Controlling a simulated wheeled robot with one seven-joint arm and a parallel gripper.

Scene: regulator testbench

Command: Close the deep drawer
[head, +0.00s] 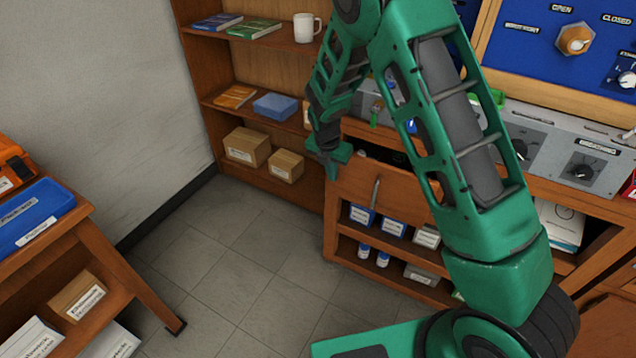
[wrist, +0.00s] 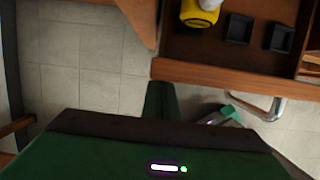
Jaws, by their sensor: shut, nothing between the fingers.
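The deep drawer (head: 352,187) is pulled out from the wooden bench in the head view. Its front has a metal bar handle (head: 375,192), and my arm hides part of its inside. The wrist view looks down on the drawer's front edge (wrist: 225,76) and its handle (wrist: 264,110). Inside lie a yellow item (wrist: 199,17) and two dark small boxes (wrist: 239,28). My gripper (head: 328,168) is shut and empty at the left end of the drawer front. In the wrist view its green fingers (wrist: 160,100) reach that edge; contact cannot be told.
A shelf (head: 233,105) with boxes, books and a mug stands behind, left of the drawer. Open bench shelves below hold small boxes and bottles (head: 382,258). A side table (head: 85,215) with a blue tray stands at left. The tiled floor (head: 230,265) between is clear.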

